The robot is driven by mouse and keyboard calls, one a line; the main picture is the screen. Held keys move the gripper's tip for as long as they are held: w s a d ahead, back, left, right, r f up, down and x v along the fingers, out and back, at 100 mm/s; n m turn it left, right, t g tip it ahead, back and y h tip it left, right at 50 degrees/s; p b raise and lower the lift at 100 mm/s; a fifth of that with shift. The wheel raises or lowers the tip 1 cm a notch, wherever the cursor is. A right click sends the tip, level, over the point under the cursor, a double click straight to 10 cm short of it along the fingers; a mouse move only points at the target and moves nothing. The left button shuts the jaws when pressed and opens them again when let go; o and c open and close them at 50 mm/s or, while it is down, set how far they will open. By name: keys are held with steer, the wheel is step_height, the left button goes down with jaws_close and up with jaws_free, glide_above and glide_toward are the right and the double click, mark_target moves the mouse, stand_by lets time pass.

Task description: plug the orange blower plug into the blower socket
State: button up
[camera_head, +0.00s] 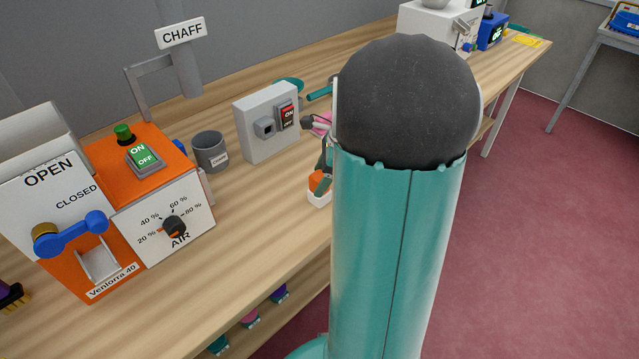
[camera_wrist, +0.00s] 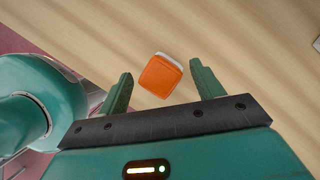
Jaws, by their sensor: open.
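The orange plug (camera_wrist: 160,76) lies on the wooden bench in the wrist view, between the two green fingers of my open gripper (camera_wrist: 160,69). Clear gaps show on both sides of it, and a pale edge shows at its far side. In the head view, the orange plug (camera_head: 317,181) shows with a white part below, partly hidden by my gripper and arm. No cord is clearly visible.
The orange blower (camera_head: 130,165) with switch, dial and blue lever stands at left. A grey cup (camera_head: 210,152) stands between it and the socket box. A pink item (camera_head: 317,123) and green tools lie right of the box. Bare bench (camera_head: 245,215) lies in front.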

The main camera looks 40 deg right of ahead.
steer(key=shift+w+a+f, duration=0.2)
steer(key=shift+f, duration=0.4)
steer(key=c, duration=1.1)
steer(key=shift+r, duration=0.1)
steer(key=shift+r, duration=0.6)
steer(key=s+a+r, duration=0.3)
steer(key=s+r, duration=0.8)
steer(key=s, duration=0.2)
steer(key=shift+s+a+r, duration=0.15)
steer(key=shift+s+r, duration=0.2)
